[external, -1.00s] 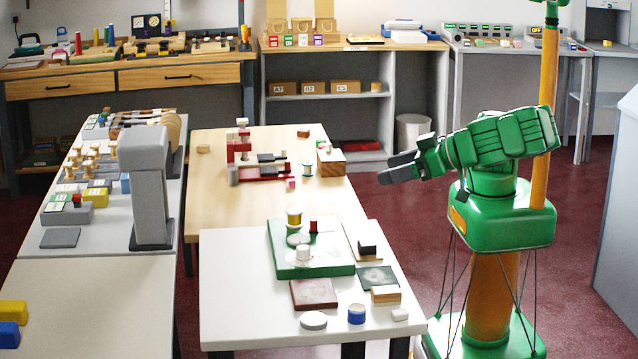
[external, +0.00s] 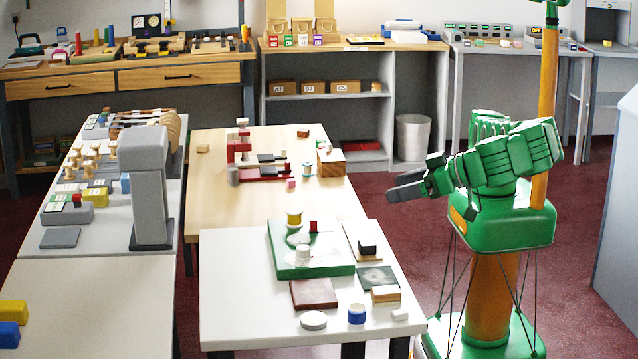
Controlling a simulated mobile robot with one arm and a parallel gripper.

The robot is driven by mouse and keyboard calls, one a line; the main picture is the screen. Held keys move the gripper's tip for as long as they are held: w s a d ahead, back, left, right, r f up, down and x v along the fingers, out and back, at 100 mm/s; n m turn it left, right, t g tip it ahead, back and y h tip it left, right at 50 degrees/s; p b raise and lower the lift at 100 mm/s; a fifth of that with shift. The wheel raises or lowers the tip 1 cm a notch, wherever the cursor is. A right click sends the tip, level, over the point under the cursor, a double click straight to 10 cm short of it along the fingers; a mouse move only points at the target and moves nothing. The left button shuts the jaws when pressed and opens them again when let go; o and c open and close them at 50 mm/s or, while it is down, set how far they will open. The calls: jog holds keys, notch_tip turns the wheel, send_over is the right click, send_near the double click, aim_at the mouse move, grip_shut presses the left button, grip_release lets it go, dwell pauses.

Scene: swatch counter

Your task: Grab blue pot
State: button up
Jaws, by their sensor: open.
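A small blue pot (external: 356,315) with a white top stands upright near the front right of the white table (external: 232,290). My gripper (external: 400,191) is in the air to the right of the tables, above and to the right of the blue pot and well apart from it. Its dark fingers point left. It is open, and nothing shows between the fingers.
A white disc (external: 313,321), a white block (external: 400,315) and a wood-and-white block (external: 386,294) stand close around the pot. A dark red tile (external: 313,294) and a green tray (external: 338,269) with small items lie behind. Bare tabletop lies to the left.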

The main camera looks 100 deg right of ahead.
send_near(363, 311)
jog(key=shift+w+d+f, duration=0.25)
jog(key=shift+w+f, duration=0.05)
jog(key=shift+f, duration=0.15)
jog(key=shift+w+d+f, duration=0.25)
jog(key=shift+f, duration=0.25)
jog(key=shift+x, duration=1.4)
jog(key=shift+w+d, duration=0.25)
jog(key=shift+w, duration=0.5)
jog(key=shift+x, duration=1.85)
jog(key=shift+w+r, duration=0.1)
jog(key=shift+r, duration=0.05)
jog(key=shift+a, duration=0.1)
jog(key=c, duration=1.2)
jog(key=shift+o, duration=0.2)
jog(key=shift+r, duration=0.1)
